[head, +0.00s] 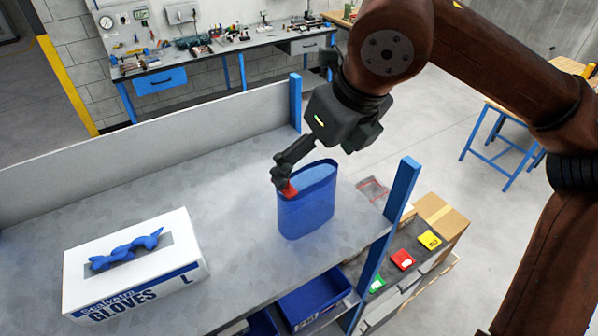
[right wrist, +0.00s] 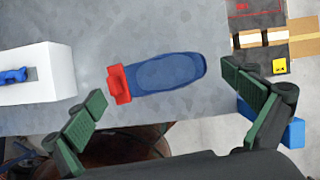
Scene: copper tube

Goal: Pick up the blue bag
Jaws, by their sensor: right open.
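The blue bag (head: 306,212) stands upright on the grey bench, with a dark rim around its open top and a red part (head: 290,189) at its left edge. In the right wrist view the blue bag (right wrist: 160,74) shows from above, with the red part (right wrist: 119,84) at its left end. My right gripper (head: 283,178) is at the bag's upper left rim in the head view; I cannot tell if it touches. In the right wrist view its fingers (right wrist: 168,106) are wide apart with nothing between the pads. My left gripper is not in view.
A white glove box (head: 135,262) with blue gloves stands on the bench (head: 195,195) at the left. A blue post (head: 403,190) rises at the bench's right edge, and blue bins (head: 312,297) sit below. A cardboard box (head: 440,214) is at the right.

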